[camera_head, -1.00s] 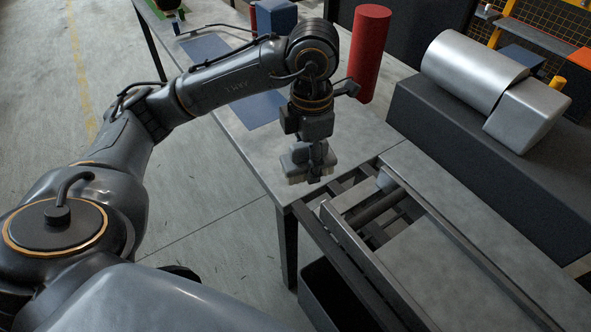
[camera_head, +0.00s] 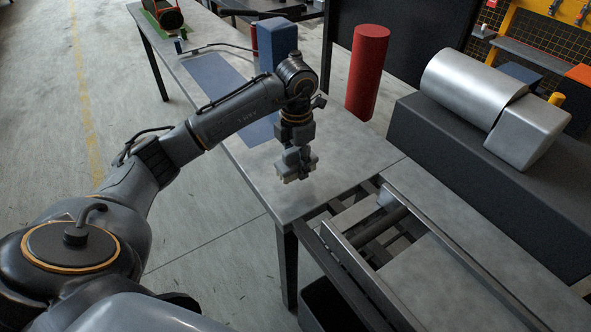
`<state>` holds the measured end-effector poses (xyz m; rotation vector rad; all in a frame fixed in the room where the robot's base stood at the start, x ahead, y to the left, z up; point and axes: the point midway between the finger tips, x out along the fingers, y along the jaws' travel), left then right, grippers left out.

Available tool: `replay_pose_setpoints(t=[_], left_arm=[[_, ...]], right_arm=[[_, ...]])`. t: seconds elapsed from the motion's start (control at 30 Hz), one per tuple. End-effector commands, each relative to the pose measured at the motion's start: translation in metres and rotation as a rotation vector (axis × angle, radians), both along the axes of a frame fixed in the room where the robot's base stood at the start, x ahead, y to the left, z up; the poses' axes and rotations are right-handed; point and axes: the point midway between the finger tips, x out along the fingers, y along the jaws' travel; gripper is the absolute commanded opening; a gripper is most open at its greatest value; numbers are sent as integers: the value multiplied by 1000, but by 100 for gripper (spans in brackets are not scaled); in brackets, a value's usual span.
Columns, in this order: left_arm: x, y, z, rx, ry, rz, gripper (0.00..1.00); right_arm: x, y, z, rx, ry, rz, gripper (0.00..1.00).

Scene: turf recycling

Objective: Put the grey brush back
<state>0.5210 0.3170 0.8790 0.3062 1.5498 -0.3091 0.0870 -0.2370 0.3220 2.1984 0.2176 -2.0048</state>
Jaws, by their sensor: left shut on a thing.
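My left gripper (camera_head: 296,153) points down above the near end of the grey table (camera_head: 345,165). It is shut on the grey brush (camera_head: 297,168), which shows as a small grey block with pale bristles along its underside. The jaws hide part of the brush. The brush seems a little above the tabletop, but the exact gap is hard to tell. My right gripper is not in view.
A blue mat (camera_head: 213,72) lies along the table's left side, partly behind my arm. A blue block (camera_head: 278,42) and a red cylinder (camera_head: 367,72) stand farther back. A metal-railed frame with open slots (camera_head: 380,230) adjoins the near end. A silver machine (camera_head: 475,85) stands right.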

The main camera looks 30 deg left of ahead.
Motion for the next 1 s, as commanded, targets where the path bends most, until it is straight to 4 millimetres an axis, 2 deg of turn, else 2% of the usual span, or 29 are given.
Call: replay_pose_setpoints(t=[0.17, 0.43, 0.8, 0.83, 0.9, 1.0], left_arm=[[5, 4, -8, 0, -1, 1, 17], [8, 7, -42, -1, 0, 0, 17], [8, 8, -48, 1, -1, -1, 17], [8, 7, -47, 1, 0, -1, 53], [8, 7, -47, 1, 0, 0, 67], [8, 7, -47, 1, 0, 0, 69]], right_arm=[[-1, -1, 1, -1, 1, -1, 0], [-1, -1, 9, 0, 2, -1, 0], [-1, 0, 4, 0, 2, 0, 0], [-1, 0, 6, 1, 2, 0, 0], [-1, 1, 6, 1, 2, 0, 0], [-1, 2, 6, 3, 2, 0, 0]])
